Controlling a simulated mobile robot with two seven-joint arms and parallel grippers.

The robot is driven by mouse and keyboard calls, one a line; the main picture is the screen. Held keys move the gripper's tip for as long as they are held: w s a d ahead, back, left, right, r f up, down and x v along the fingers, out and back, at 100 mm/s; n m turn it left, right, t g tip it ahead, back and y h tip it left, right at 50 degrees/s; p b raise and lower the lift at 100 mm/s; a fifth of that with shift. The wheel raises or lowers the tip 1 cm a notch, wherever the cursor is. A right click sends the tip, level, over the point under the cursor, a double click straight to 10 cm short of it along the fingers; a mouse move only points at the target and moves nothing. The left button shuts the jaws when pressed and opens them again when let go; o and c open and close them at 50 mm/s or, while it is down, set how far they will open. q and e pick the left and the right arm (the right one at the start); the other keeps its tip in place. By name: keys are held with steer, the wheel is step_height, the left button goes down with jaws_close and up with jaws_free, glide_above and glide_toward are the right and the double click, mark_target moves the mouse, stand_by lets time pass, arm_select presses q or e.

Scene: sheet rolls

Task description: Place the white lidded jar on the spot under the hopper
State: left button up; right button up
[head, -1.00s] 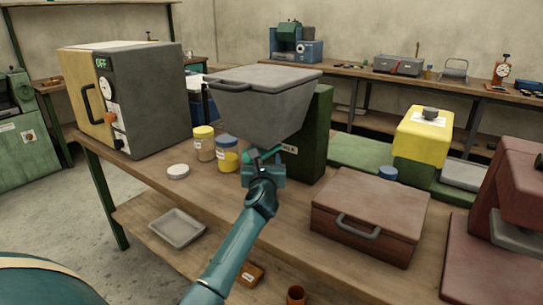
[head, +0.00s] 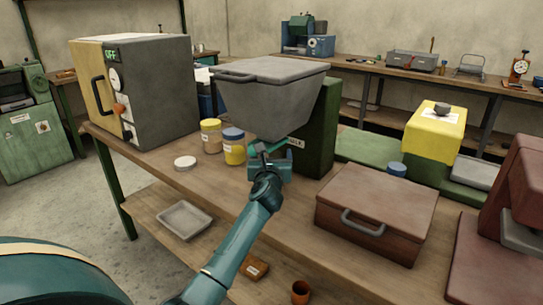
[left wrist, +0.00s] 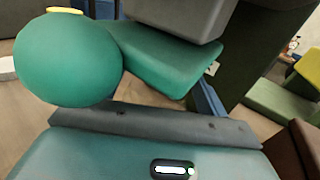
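A low white round piece (head: 185,162) lies on the bench in front of the oven; I cannot tell whether it is a jar or only a lid. Behind it stand a yellow-lidded jar (head: 211,136) and a blue-lidded jar (head: 234,147). The grey hopper (head: 270,100) is on a dark green stand (head: 315,135). My left gripper (head: 268,150) is in front of and just below the hopper, hiding the spot under it. My right gripper is out of view.
A grey oven (head: 160,95) marked OFF stands at the left. A brown box with a handle (head: 375,210) sits right of my arm, with a small blue-topped item (head: 396,170) behind it. A grey tray (head: 184,219) is on the lower shelf. The bench's front left is clear.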

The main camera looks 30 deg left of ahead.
arm_select(q)
steer(key=shift+r, duration=0.3)
steer(key=shift+s+d, duration=0.2)
steer(key=shift+s, duration=0.05)
steer(key=s+d+m+t+h+p, duration=0.2)
steer(key=s+d+m+t+h, duration=0.3)
steer(key=s+d+m, duration=1.05)
steer(key=s+d+f+m+g+h, duration=0.4)
steer(key=s+d+f+m, duration=0.2)
steer(key=m, duration=0.8)
steer(key=s+d+f+m+g+h, duration=0.4)
steer(key=s+d+f+m, duration=0.2)
steer(key=s+f+m, duration=0.4)
steer(key=s+m, duration=0.3)
steer(key=m, duration=0.1)
steer(key=shift+f+g, duration=0.3)
steer(key=shift+f, duration=0.05)
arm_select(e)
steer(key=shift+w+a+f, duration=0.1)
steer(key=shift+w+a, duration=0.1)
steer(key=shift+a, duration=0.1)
arm_select(q)
steer(key=shift+s+r+m, duration=0.1)
steer(key=shift+m, duration=0.15)
